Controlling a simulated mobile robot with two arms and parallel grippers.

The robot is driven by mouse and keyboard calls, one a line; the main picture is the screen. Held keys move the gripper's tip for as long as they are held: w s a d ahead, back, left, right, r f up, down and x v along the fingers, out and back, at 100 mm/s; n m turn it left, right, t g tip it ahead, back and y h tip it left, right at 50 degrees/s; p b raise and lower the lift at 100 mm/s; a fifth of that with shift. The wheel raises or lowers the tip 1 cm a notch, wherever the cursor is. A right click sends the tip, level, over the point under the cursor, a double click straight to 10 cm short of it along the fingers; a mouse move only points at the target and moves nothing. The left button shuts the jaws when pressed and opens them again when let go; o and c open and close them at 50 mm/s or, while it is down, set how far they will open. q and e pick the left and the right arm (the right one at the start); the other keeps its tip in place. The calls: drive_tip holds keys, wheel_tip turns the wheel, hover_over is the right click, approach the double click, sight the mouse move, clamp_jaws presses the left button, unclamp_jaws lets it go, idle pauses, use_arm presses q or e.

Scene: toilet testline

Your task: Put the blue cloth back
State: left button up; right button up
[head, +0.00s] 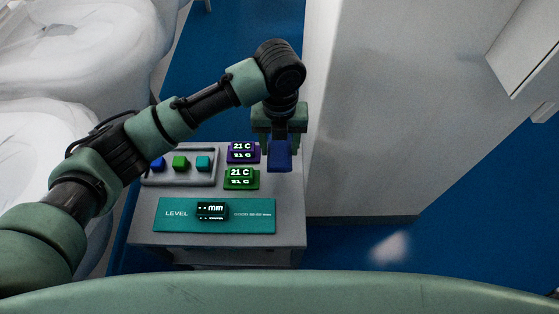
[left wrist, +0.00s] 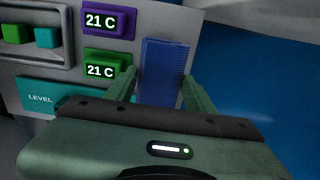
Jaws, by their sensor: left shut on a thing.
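The blue cloth (head: 280,156) is a small dark blue piece at the right edge of the grey stand's top, right of the purple display. It also shows in the left wrist view (left wrist: 165,68) between the two green fingers. My left gripper (head: 279,143) points down over it and is shut on it. In the left wrist view the left gripper (left wrist: 158,88) has one finger on each side of the cloth. I cannot tell whether the cloth touches the stand's top. My right gripper is not in view.
The grey stand (head: 285,225) holds a purple display (head: 243,152), a green display (head: 241,178), a tray (head: 208,165) with blue, green and teal blocks, and a teal LEVEL panel (head: 175,215). White toilets (head: 70,60) stand at left. A pale wall (head: 370,120) rises close at right.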

sight(280, 149)
use_arm(q)
wheel_tip(280, 149, down, 8)
drive_tip(key=shift+r+p, duration=0.2)
drive_tip(key=shift+p, duration=0.15)
drive_tip(key=shift+f, duration=0.3)
drive_tip(key=o, duration=1.3)
drive_tip(key=shift+f, duration=0.1)
wheel_tip(280, 149, up, 11)
drive_tip(key=shift+r+b, duration=0.15)
drive_tip(key=shift+b, duration=0.75)
drive_tip(key=shift+r, duration=0.5)
